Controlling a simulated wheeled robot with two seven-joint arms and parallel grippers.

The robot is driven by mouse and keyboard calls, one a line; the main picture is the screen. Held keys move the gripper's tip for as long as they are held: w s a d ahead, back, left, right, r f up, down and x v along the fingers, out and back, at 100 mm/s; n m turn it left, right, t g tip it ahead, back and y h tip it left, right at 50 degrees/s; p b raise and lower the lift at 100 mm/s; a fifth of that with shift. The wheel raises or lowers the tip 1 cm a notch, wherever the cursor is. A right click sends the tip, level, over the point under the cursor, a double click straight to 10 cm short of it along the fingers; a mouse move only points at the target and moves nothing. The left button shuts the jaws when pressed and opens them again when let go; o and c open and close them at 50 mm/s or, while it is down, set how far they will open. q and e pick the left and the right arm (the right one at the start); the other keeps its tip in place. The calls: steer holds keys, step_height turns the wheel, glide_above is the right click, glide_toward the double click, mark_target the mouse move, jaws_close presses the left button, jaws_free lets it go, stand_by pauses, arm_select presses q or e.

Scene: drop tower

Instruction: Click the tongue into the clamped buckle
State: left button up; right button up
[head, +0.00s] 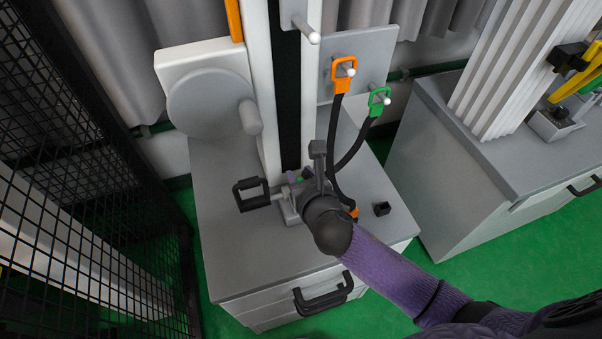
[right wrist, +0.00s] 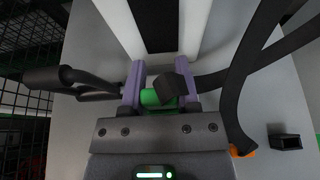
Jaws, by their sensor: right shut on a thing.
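My right gripper (right wrist: 158,84) is shut, its purple fingers on either side of a green piece (right wrist: 155,98) that looks like the tongue. A dark block at the end of a black strap (right wrist: 215,78) lies against this piece between the fingers. In the head view my right gripper (head: 305,180) is low over the cabinet top, in front of the tower. A grey clamp (head: 290,208) with a black handle (head: 250,193) sits under and left of it. The buckle is not clearly visible; the gripper hides the spot. My left gripper is not in view.
An orange loop (head: 343,74) and a green loop (head: 379,101) hang on pegs with straps. A small black hollow box (head: 382,209) stands on the cabinet top (head: 235,245). A mesh fence (head: 90,170) is at left.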

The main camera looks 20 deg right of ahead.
steer(key=shift+f, duration=0.1)
steer(key=o, duration=1)
steer(key=shift+s, duration=0.1)
arm_select(q)
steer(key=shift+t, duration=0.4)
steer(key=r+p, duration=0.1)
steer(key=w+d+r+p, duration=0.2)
steer(key=p, duration=0.1)
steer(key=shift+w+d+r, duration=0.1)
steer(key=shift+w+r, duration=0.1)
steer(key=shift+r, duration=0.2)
arm_select(e)
steer(key=v, duration=0.9)
steer(key=shift+s, duration=0.35)
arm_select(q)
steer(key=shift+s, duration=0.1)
